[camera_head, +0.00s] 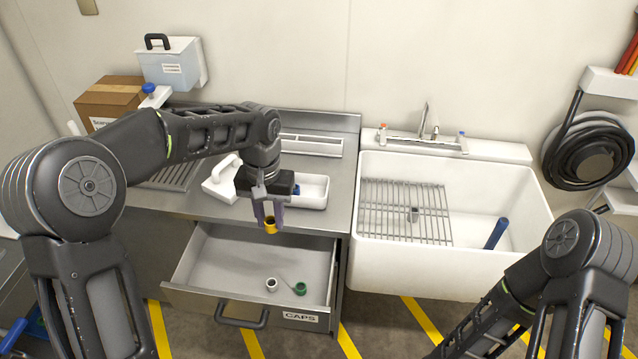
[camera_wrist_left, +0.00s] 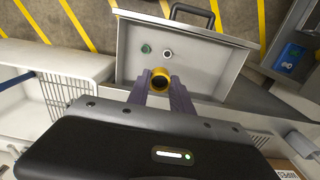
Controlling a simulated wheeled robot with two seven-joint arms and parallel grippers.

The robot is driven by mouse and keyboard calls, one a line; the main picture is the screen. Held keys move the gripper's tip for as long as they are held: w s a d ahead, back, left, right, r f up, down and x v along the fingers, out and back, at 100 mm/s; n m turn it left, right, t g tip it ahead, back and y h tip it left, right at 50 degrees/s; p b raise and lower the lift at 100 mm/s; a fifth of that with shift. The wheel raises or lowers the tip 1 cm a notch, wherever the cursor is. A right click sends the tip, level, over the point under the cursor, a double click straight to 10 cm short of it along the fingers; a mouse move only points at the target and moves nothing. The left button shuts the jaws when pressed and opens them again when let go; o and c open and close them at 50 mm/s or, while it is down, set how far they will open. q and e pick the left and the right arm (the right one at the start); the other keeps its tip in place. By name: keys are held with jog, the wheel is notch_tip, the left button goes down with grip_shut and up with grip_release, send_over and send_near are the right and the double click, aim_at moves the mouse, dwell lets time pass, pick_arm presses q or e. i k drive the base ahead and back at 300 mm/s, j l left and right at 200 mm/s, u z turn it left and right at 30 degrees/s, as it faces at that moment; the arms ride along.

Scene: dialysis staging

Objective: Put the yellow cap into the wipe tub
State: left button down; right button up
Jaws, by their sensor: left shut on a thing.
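My left gripper (camera_head: 269,212) points down above the front edge of the counter and the open drawer. It is shut on the yellow cap (camera_head: 270,229), a small ring-like piece with a dark centre. The cap also shows between the fingertips in the left wrist view (camera_wrist_left: 168,88). I cannot tell for sure which container is the wipe tub; a white open tub (camera_head: 314,191) with a blue item stands on the counter just behind the gripper, partly hidden by it. My right arm enters at the lower right, but its gripper is outside the views.
The open drawer (camera_head: 220,273) labelled CAPS holds a white cap (camera_head: 271,284) and a green cap (camera_head: 300,288). A white handled object (camera_head: 218,184) stands left of the gripper. A sink (camera_head: 420,274) with a wire rack is at right. A cardboard box (camera_head: 108,97) stands back left.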

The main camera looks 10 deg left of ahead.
aim_at(305, 191)
jog(key=i+l, duration=0.15)
jog(key=l, duration=0.25)
jog(key=i+l, duration=0.15)
jog(key=l, duration=0.25)
jog(key=i+l, duration=0.15)
jog(key=l, duration=0.25)
jog(key=i+l, duration=0.1)
jog(key=l, duration=0.25)
